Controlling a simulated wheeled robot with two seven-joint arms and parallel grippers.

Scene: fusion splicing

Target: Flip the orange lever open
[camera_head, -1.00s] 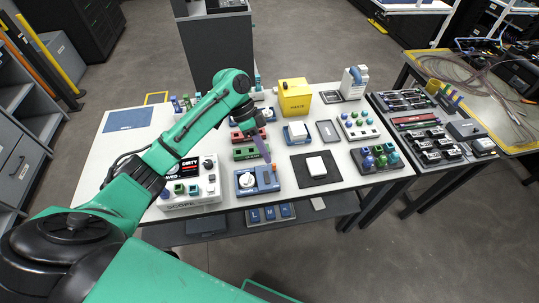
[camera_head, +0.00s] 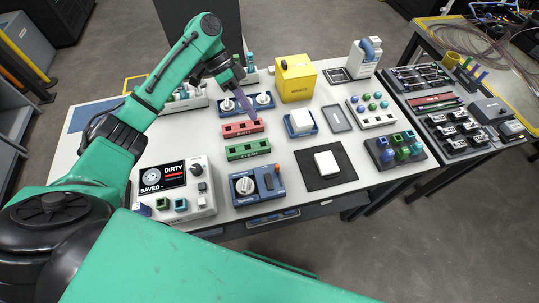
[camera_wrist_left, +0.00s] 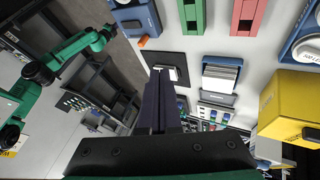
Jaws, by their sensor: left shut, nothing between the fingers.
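The orange lever (camera_head: 277,168) is a small tab at the right back corner of a blue device (camera_head: 256,188) with a white round knob, at the table's front. It also shows in the wrist view (camera_wrist_left: 143,43), at the edge of the blue device (camera_wrist_left: 136,18). Whether it stands up or lies flat is too small to tell. My left gripper (camera_head: 252,114) has purple fingers, shut and empty, above the red block, behind and apart from the lever. The shut fingers show in the wrist view (camera_wrist_left: 160,75). There my other green arm (camera_wrist_left: 72,48) shows; its gripper is unclear.
A green block (camera_head: 248,150) and a red block (camera_head: 242,129) lie behind the blue device. A grey box with a screen (camera_head: 195,198) stands left. A black mat (camera_head: 312,181) with a white block lies right. A yellow bin (camera_head: 295,80) stands behind.

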